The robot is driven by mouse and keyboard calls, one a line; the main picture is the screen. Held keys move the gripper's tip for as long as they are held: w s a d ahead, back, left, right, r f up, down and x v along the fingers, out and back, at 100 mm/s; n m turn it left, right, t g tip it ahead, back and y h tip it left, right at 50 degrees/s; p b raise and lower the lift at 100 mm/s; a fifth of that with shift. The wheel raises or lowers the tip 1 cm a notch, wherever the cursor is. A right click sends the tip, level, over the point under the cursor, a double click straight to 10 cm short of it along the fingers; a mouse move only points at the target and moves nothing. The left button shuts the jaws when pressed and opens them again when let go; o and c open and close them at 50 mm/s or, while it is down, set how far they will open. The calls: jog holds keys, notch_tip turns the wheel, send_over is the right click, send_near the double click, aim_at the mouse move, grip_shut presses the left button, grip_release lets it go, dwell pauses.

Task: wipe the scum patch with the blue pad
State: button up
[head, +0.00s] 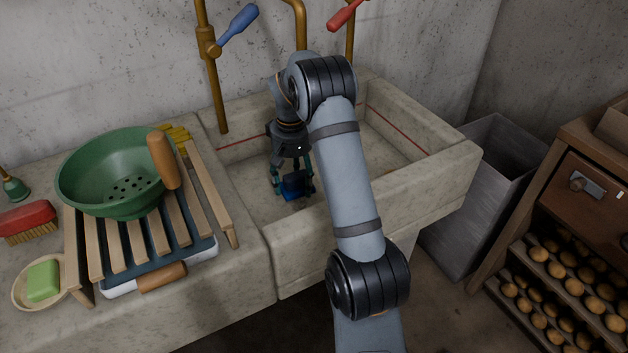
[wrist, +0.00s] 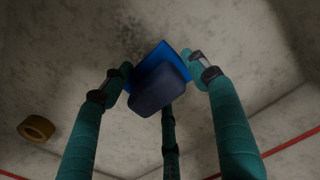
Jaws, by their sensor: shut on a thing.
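The blue pad (head: 292,187) is in my gripper (head: 293,181), low inside the stone sink. In the wrist view the pad (wrist: 144,67) shows as a bright blue sheet with a darker blue block on it, between the teal fingers of my gripper (wrist: 160,80). The fingers are shut on the block. I cannot tell whether the pad touches the stone. The patch is not clear in the head view.
The stone sink (head: 440,175) has walls around my gripper and a red line inside. A brass ring (wrist: 36,128) lies at left in the wrist view. Brass taps (head: 213,90) stand behind. A wooden rack (head: 228,205) with a green colander (head: 110,190) stands left.

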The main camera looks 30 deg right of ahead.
aim_at(300, 199)
jog(key=shift+s+f+b, duration=0.1)
jog(key=shift+f+b, duration=0.1)
jog(key=shift+b, duration=0.4)
jog(key=shift+s+r+b, duration=0.1)
jog(key=shift+s+b, duration=0.8)
jog(key=shift+s, duration=0.65)
jog(key=shift+s+a+b, duration=0.15)
jog(key=shift+s+b, duration=1.35)
jog(key=shift+s, duration=1.9)
jog(key=r+p, duration=0.1)
jog(key=s+r+p, duration=0.1)
jog(key=r, duration=0.1)
jog(key=shift+r, duration=0.2)
notch_tip(300, 199, up, 5)
jog(key=p, duration=0.4)
jog(key=shift+p, duration=0.4)
